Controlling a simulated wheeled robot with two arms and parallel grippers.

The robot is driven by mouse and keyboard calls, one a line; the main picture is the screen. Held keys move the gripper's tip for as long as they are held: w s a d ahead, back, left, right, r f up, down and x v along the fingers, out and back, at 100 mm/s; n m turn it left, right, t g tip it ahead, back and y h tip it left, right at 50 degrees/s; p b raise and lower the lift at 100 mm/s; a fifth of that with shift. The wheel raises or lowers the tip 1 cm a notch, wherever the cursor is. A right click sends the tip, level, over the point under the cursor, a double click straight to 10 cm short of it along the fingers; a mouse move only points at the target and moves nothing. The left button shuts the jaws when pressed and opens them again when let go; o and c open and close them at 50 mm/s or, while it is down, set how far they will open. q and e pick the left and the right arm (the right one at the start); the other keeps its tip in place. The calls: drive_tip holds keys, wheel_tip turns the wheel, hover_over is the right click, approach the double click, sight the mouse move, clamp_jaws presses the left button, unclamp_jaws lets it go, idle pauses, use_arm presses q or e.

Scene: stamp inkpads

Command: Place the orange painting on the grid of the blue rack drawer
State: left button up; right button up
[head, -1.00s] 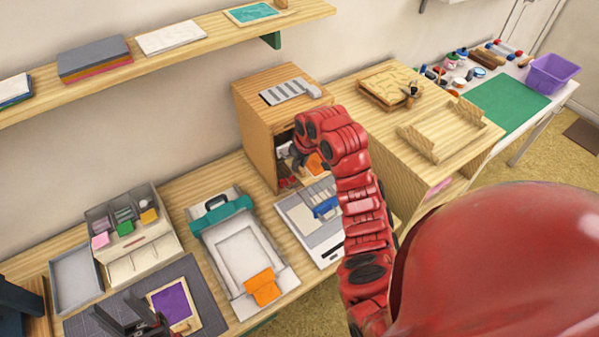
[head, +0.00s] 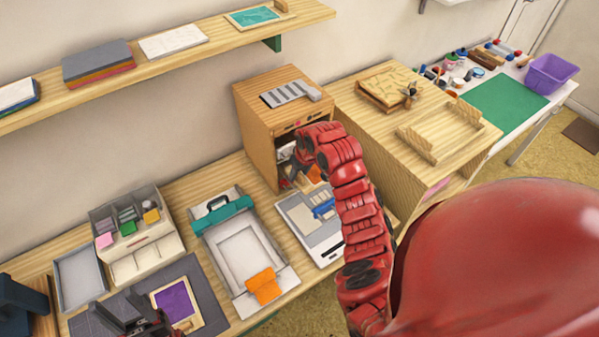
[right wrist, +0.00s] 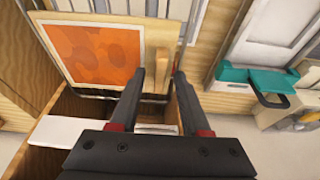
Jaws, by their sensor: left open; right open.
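The orange painting (right wrist: 98,52) is an orange panel on a pale wooden board with an upright wooden grip (right wrist: 158,65) at its right side. In the head view only a small orange part (head: 314,173) shows, behind my right arm. My right gripper (right wrist: 157,76) is open, with its fingertips on either side of the grip; contact cannot be told. The blue rack drawer (head: 324,208) is a pale grid with a blue handle, partly hidden by my arm. Grid bars (right wrist: 150,8) show beyond and beneath the board. My left gripper (head: 145,325) is open at the lower left.
The wooden cabinet (head: 268,132) stands close around my right gripper. A tray with a teal clamp (head: 222,215) and orange flap lies left of the drawer. A purple painting (head: 174,301) lies near my left gripper. A wooden stand (head: 450,130) is at the right.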

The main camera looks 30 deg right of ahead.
drive_tip(key=shift+r, duration=0.55)
drive_tip(key=v, duration=0.5)
drive_tip(key=shift+s+d+r, duration=0.1)
drive_tip(key=shift+s+r, duration=0.05)
drive_tip(key=shift+r, duration=0.1)
drive_tip(key=p+v, duration=0.1)
drive_tip(key=v, duration=0.4)
drive_tip(key=shift+s+r, duration=0.15)
drive_tip(key=shift+r, duration=0.15)
drive_tip(key=shift+f, duration=0.1)
